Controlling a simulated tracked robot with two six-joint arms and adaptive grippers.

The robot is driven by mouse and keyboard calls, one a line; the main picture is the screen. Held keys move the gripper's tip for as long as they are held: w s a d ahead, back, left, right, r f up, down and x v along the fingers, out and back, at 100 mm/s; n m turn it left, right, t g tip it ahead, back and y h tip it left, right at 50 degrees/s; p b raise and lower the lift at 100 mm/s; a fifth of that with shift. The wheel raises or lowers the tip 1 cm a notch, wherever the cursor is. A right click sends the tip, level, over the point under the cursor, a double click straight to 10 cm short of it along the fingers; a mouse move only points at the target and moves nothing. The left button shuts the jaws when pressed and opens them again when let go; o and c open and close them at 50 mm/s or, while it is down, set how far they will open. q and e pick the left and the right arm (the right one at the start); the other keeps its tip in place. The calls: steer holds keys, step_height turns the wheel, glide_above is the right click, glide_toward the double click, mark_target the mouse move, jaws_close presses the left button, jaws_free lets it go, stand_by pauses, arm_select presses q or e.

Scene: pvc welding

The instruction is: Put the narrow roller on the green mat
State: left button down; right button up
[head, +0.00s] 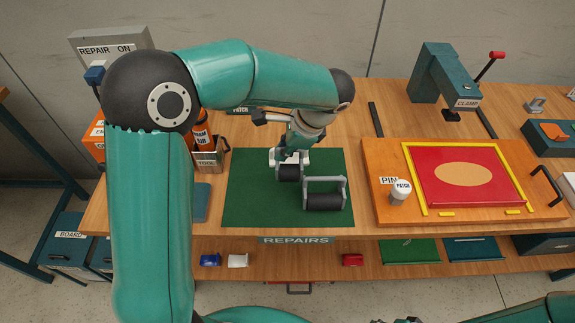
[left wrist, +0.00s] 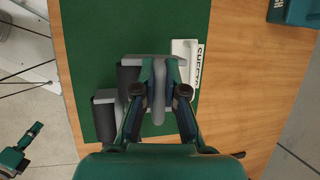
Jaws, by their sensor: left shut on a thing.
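My left gripper (head: 291,156) is over the green mat (head: 250,200), near its far edge. It is shut on the grey frame of the narrow roller (head: 289,173), a short dark cylinder. In the left wrist view the fingers (left wrist: 158,92) close around the grey bar, with the dark cylinder (left wrist: 128,78) to their left. I cannot tell whether the roller touches the mat. A wider black roller (head: 324,202) with a grey frame lies close by on the mat. Fingertips of my right gripper (head: 408,320) seem to show at the bottom edge, too little to tell their state.
A white labelled piece (left wrist: 185,65) lies by the mat's edge. A tool holder (head: 210,160) stands left of the mat.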

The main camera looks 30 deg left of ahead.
mark_target(283, 165)
arm_select(q)
steer(key=shift+f, duration=2.55)
steer(key=c, duration=1.2)
jaws_free()
steer(key=shift+c, duration=0.2)
steer(key=shift+r, duration=0.1)
steer(key=v, duration=1.2)
